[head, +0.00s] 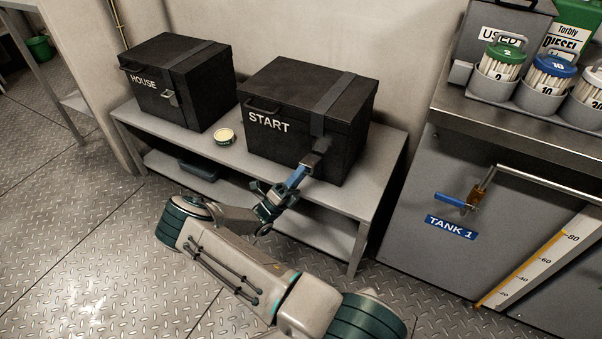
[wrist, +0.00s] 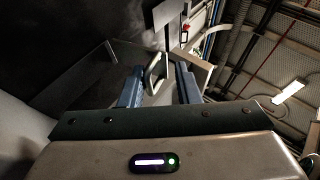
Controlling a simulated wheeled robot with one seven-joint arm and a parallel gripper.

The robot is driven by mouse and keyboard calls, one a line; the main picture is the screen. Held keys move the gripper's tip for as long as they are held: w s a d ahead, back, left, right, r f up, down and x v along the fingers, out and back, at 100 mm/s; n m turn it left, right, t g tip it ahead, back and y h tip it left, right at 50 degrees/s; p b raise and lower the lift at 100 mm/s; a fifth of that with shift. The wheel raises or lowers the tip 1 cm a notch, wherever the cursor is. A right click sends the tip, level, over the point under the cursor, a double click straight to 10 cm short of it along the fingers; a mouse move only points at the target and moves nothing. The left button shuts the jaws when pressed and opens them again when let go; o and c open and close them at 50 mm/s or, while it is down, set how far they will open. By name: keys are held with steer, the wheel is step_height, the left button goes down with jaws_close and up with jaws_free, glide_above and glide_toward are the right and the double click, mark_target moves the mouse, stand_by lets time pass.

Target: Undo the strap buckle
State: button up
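The black box marked START (head: 305,112) stands on a grey bench, with a dark strap (head: 322,118) over its lid and down its front. The strap's buckle (head: 313,158) is on the box front, partly hidden by my gripper. In the wrist view a pale metal buckle loop (wrist: 156,72) shows between the fingers. My gripper (head: 303,170) has blue fingers and reaches up to the buckle from the lower left. In the wrist view its fingers (wrist: 160,84) stand apart on either side of the loop, with a gap visible; contact cannot be told.
A second black box marked HOUSE (head: 178,82), with its own strap and metal buckle (head: 170,98), stands to the left. A small round tin (head: 224,137) lies on the bench (head: 385,160) between the boxes. A grey tank cabinet (head: 480,180) stands right.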

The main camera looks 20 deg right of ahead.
steer(key=v, duration=1.3)
steer(key=shift+a+f+p, duration=0.25)
steer(key=shift+f+p, duration=0.1)
steer(key=s+d+r+m+g+y+p, duration=0.2)
steer(key=r+m+g+y+p, duration=0.3)
steer(key=r, duration=0.5)
steer(key=s+d+r+m+g+y+p, duration=0.2)
steer(key=s+r+m+y+p, duration=0.25)
steer(key=r, duration=0.55)
steer(key=s+d+r+m+g+y+p, duration=0.1)
steer(key=d+r+m+g+y+p, duration=0.1)
steer(key=r+m+g+y+p, duration=0.5)
steer(key=s+a+r+m+t+y+p, duration=0.2)
steer(key=s+r+m+t+y+p, duration=0.1)
steer(key=r, duration=0.8)
steer(key=s+a+r+m+t+y+p, duration=0.3)
steer(key=s+r+m+t+p, duration=0.3)
steer(key=r, duration=0.6)
steer(key=s+a+r+m+t+y+p, duration=0.3)
steer(key=s+r+m+t+y+p, duration=0.1)
steer(key=r, duration=0.8)
steer(key=s+m+t+p, duration=0.1)
steer(key=s+m, duration=0.1)
steer(key=m, duration=0.1)
steer(key=shift+s+a+p, duration=0.2)
steer(key=shift+s+p, duration=0.2)
steer(key=shift+f, duration=0.1)
